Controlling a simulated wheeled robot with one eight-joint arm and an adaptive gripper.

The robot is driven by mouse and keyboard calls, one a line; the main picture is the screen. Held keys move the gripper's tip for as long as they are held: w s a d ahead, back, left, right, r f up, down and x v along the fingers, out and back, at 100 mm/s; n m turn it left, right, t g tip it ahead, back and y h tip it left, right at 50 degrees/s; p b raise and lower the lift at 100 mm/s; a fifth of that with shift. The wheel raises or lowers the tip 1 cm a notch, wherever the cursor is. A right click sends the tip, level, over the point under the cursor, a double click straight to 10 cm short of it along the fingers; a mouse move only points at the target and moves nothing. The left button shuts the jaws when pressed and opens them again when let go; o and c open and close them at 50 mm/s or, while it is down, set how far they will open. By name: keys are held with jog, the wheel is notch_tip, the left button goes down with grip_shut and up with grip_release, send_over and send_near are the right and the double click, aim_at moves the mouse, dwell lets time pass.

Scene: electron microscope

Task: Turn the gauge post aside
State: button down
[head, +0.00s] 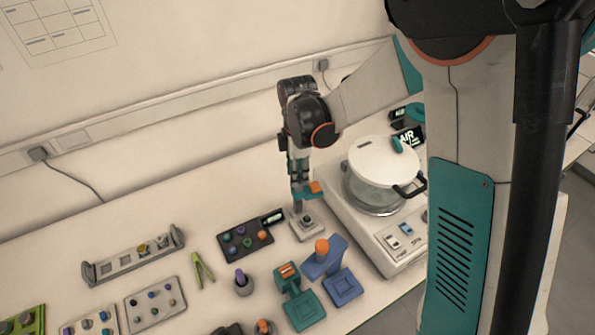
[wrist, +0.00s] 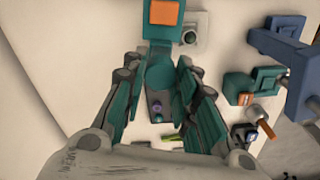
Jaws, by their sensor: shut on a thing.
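The gauge post, as I take it, is the teal piece with an orange square in the wrist view (wrist: 160,38). In the head view its teal and orange top (head: 313,188) shows at my gripper, above a small pale base (head: 307,224) beside the white machine. My gripper (wrist: 160,72) points down, with its teal fingers on both sides of the post's rounded teal end, closed on it. In the head view my gripper (head: 301,184) partly covers the post, so its exact turn is hard to tell.
The white machine (head: 387,246) with a lidded glass chamber (head: 374,190) stands close on the right. A dark tray (head: 246,240) of coloured knobs lies to the left. Blue (head: 326,262) and teal (head: 301,301) stands are in front. Bare bench lies behind the tray.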

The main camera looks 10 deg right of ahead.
jog(key=c, duration=1.2)
grip_release()
jog(key=shift+c, duration=0.2)
notch_tip(320, 180, up, 12)
jog(key=s+d+r+m+t, duration=0.2)
jog(key=s+d+m, duration=0.4)
jog(key=s+m, duration=0.3)
jog(key=s+d+r+m+t, duration=0.3)
jog(key=s+d+m+t, duration=0.2)
jog(key=s+m, duration=0.5)
jog(key=shift+s+d+b, duration=0.35)
jog(key=shift+s+d, duration=0.4)
jog(key=shift+d, duration=0.15)
